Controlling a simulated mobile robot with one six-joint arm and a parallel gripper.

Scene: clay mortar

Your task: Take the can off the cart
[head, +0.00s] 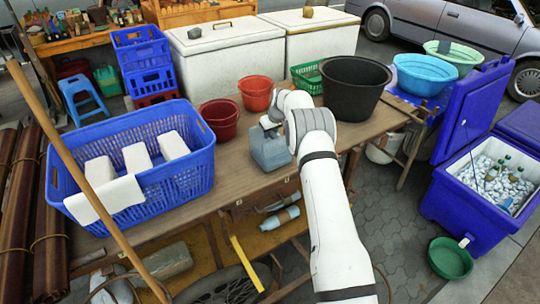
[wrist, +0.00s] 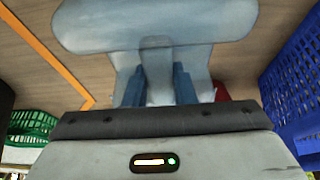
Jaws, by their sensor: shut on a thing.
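The can (head: 270,152) is a blue-grey jerry can near the front edge of the wooden cart top (head: 236,172) in the head view. My gripper (head: 270,122) comes down on it from above and is shut on its upper part. In the wrist view the can's pale blue body (wrist: 155,22) fills the upper middle, and its handle part lies between the two blue fingers of my gripper (wrist: 158,70). The can looks about upright. I cannot tell whether its base touches the cart top.
A blue basket (head: 190,190) with white blocks and a cloth stands left of the can. Red buckets (head: 220,126) stand behind it; a black tub (head: 352,88) and a green basket (head: 306,76) stand behind right. A wooden pole (head: 75,150) crosses the left side.

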